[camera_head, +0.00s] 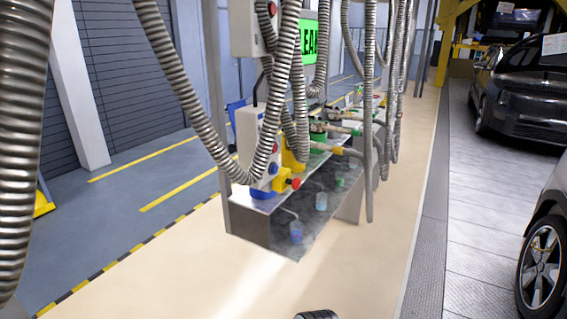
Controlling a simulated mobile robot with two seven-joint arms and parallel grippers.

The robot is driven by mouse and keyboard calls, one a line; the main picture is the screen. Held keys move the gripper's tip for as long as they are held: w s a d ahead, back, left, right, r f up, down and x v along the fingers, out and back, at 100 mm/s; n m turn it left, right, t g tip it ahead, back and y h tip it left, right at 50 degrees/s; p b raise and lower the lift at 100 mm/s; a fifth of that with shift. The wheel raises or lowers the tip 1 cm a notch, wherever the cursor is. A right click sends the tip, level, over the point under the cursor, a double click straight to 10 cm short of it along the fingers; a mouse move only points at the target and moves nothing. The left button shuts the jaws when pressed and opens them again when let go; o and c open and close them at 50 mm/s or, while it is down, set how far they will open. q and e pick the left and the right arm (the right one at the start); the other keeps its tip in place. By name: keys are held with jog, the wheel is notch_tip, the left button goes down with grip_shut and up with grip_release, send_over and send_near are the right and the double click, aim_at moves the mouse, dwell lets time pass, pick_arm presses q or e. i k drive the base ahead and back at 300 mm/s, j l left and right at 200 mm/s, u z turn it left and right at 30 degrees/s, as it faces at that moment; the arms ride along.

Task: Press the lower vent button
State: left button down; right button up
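A metal filling station stands in the middle of the view, with a steel bench (250,222). On it is a white control box (247,130), partly hidden by hoses. Small red and blue round parts show on the lower front of this box, with a blue one (272,168) low down. A red knob (295,183) sits on a yellow fitting just below. A second white box (243,28) higher up bears a red button (272,8). I cannot tell which of these is the lower vent button. Neither of my grippers shows clearly.
Ribbed metal hoses (180,80) hang in front of the station. A small dark ribbed piece (317,315) shows at the bottom edge; I cannot tell what it is. Beige floor (340,265) in front is clear. Cars (530,95) stand at the right.

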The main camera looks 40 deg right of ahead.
aim_at(275, 168)
jog(key=i+l, duration=0.1)
jog(key=l, duration=0.3)
jog(key=i+l, duration=0.1)
jog(key=l, duration=0.75)
jog(key=i+l, duration=0.15)
jog(key=l, duration=0.25)
jog(key=i+l, duration=0.1)
jog(key=l, duration=0.35)
